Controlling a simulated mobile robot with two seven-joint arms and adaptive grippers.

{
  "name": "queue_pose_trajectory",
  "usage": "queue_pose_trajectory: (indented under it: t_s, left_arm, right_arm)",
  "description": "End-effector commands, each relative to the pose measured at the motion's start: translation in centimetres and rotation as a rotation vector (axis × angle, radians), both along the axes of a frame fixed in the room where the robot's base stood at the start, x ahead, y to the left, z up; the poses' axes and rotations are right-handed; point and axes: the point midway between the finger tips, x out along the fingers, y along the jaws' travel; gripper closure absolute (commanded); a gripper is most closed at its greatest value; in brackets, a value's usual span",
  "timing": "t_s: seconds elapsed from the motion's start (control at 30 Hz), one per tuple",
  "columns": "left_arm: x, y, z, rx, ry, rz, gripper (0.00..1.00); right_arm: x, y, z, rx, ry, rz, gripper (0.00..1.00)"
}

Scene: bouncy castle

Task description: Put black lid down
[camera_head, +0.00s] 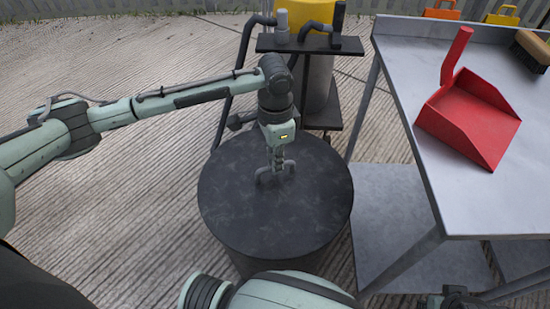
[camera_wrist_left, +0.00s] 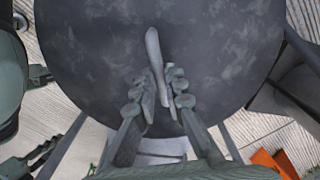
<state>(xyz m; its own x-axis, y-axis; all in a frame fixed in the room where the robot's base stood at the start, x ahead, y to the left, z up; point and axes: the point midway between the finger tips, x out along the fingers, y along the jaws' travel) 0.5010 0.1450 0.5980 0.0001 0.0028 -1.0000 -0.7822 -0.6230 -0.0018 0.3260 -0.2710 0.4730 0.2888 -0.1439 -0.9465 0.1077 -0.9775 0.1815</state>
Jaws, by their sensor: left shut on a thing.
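The black lid (camera_head: 240,215) is a round, dark, mottled disc at the middle of the head view. It looks level above a dark drum-like body (camera_head: 290,262); I cannot tell whether a gap lies between them. The lid also fills much of the left wrist view (camera_wrist_left: 90,60). My left gripper (camera_head: 277,168) comes down from above and is shut on the lid's grey handle (camera_wrist_left: 154,48), which shows between the fingers. Part of my right arm (camera_head: 275,292) shows at the bottom edge; its gripper's fingers are not clear.
Behind the lid is a dark stand (camera_head: 300,43) with a yellow-topped cylinder (camera_head: 318,12). Ribbed floor lies open at left.

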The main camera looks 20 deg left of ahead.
Motion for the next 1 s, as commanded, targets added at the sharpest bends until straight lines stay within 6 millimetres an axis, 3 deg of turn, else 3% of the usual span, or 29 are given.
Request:
queue_pose_trajectory:
  t_s: [0.23,0.27,0.43,0.77,1.0]
  left_arm:
    - [0.0,0.0,-0.5,-0.001,-0.001,0.000,1.00]
    - [0.0,0.0,-0.4,0.000,-0.001,0.000,0.86]
    - [0.0,0.0,-0.4,0.000,-0.001,0.000,0.65]
    - [0.0,0.0,-0.3,0.000,0.000,0.000,0.65]
    - [0.1,-0.1,3.4,-0.002,-0.004,-0.001,0.65]
  right_arm:
    - [0.0,0.0,0.0,0.000,0.000,0.000,0.74]
    - [0.0,0.0,0.0,0.000,0.000,0.000,0.74]
    - [0.0,0.0,0.0,0.000,0.001,0.000,0.74]
    - [-0.2,0.0,-0.2,0.000,0.008,-0.001,0.74]
    - [-0.1,0.0,-0.1,0.001,0.004,0.000,0.74]
